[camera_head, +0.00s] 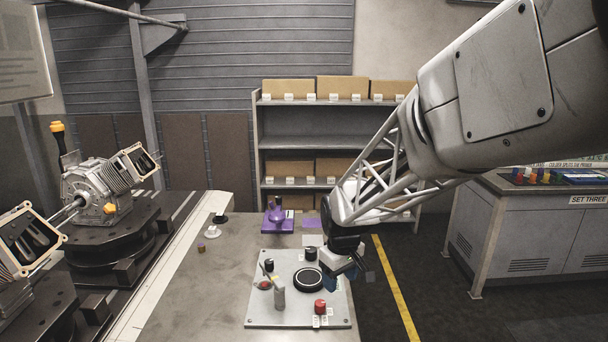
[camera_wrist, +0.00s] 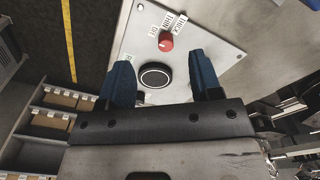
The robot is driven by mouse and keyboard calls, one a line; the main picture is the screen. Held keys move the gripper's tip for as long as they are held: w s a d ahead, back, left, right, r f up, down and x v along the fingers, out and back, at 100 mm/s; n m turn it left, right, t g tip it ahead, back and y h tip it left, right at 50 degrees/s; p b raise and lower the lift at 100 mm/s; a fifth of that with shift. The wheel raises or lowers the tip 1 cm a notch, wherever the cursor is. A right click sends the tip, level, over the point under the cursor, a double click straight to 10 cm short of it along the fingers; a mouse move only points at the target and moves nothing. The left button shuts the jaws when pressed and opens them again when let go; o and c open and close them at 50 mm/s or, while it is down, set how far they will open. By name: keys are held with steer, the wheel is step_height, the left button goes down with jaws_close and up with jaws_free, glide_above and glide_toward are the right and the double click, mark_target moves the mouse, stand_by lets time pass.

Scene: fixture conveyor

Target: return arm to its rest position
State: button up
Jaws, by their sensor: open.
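My gripper (camera_head: 348,278) hangs at the end of my arm near the right edge of a light grey control panel on the workbench. Its two blue fingers are spread apart in the wrist view (camera_wrist: 160,68), with nothing between them that I can see as held. A large black round dial (camera_head: 308,280) is on the panel; it also shows in the wrist view (camera_wrist: 155,76), between and beyond the fingers. A red knob (camera_head: 320,306) stands at the panel's front right and shows in the wrist view (camera_wrist: 166,41). The gap between fingers and panel is hard to judge.
The control panel (camera_head: 257,316) also carries a grey lever (camera_head: 279,298) and black knobs. A purple device (camera_head: 277,217) stands behind it. Engine fixtures (camera_head: 100,190) fill the left, a shelf (camera_head: 320,142) the back, and a cabinet (camera_head: 535,235) the right. The bench's left part is mostly clear.

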steer(key=s+d+r+m, duration=0.2)
steer(key=s+d+r, duration=0.1)
steer(key=s, duration=0.6)
steer(key=s+d+r+m+t, duration=0.1)
steer(key=s+d+r+m, duration=0.2)
steer(key=s, duration=0.7)
steer(key=s+d+r+m+t, duration=0.1)
steer(key=s+d+r+m, duration=0.1)
steer(key=s, duration=0.8)
steer(key=shift+s+d+r, duration=0.25)
steer(key=shift+d+r, duration=0.5)
steer(key=shift+d, duration=0.15)
